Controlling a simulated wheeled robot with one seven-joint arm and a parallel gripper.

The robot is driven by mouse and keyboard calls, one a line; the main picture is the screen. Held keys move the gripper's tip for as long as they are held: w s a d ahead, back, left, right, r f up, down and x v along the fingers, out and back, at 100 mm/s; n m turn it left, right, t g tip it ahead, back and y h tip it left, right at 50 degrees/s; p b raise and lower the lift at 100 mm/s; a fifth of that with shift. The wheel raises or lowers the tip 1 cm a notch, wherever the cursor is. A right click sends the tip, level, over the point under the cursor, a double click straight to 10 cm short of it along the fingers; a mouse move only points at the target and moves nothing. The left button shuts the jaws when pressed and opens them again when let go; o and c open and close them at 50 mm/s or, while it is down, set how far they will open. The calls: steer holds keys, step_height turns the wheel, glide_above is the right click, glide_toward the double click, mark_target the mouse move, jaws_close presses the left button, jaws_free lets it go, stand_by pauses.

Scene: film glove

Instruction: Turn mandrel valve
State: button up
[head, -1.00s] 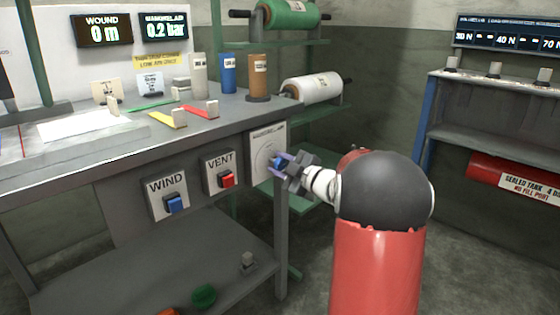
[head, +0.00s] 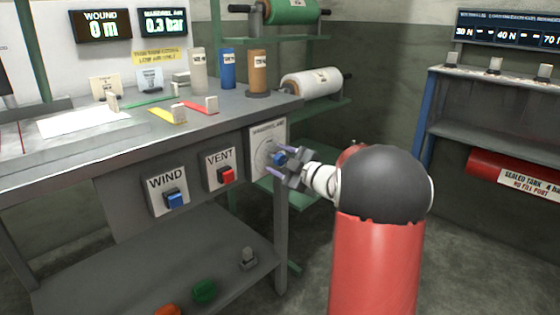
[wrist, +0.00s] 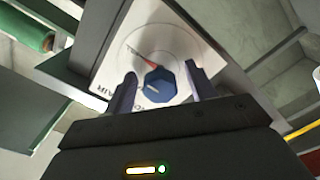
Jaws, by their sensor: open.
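The mandrel air valve is a blue knob (head: 279,158) on a white dial plate (head: 262,142) at the right end of the bench front. In the wrist view the blue knob (wrist: 160,86) has a pale mark pointing left, and a red pointer on the plate lies at its upper left. My gripper (head: 275,160) is open, with one finger on either side of the knob; in the wrist view my gripper (wrist: 160,75) shows gaps between both fingers and the knob. The mandrel air display (head: 163,23) reads 0.3 bar.
The WIND button (head: 175,200) and the red VENT button (head: 226,175) sit left of the dial on the bench front. A bench leg (head: 281,235) stands below it. A green rack (head: 325,112) with film rolls is behind, and a shelf (head: 480,140) is at right.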

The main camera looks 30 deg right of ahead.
steer(key=v, duration=0.7)
steer(key=shift+s+b, duration=0.35)
steer(key=shift+s, duration=0.05)
steer(key=shift+d, duration=0.1)
steer(key=s+a+r+m+g+h, duration=0.2)
steer(key=s+a+r+m+h, duration=0.25)
steer(key=m+h, duration=0.5)
steer(key=s+a+f+m+g+y, duration=0.1)
steer(key=s+a+f+g, duration=0.3)
steer(key=s+a, duration=0.4)
steer(key=s+a+f+m+g+y, duration=0.2)
steer(key=s+a+f+g, duration=0.3)
steer(key=s, duration=1)
steer(key=a+f+m, duration=0.1)
steer(key=a, duration=0.2)
steer(key=shift+s+a+f, duration=0.25)
steer(key=shift+s+f, duration=0.15)
steer(key=shift+m, duration=0.25)
stand_by(2.6)
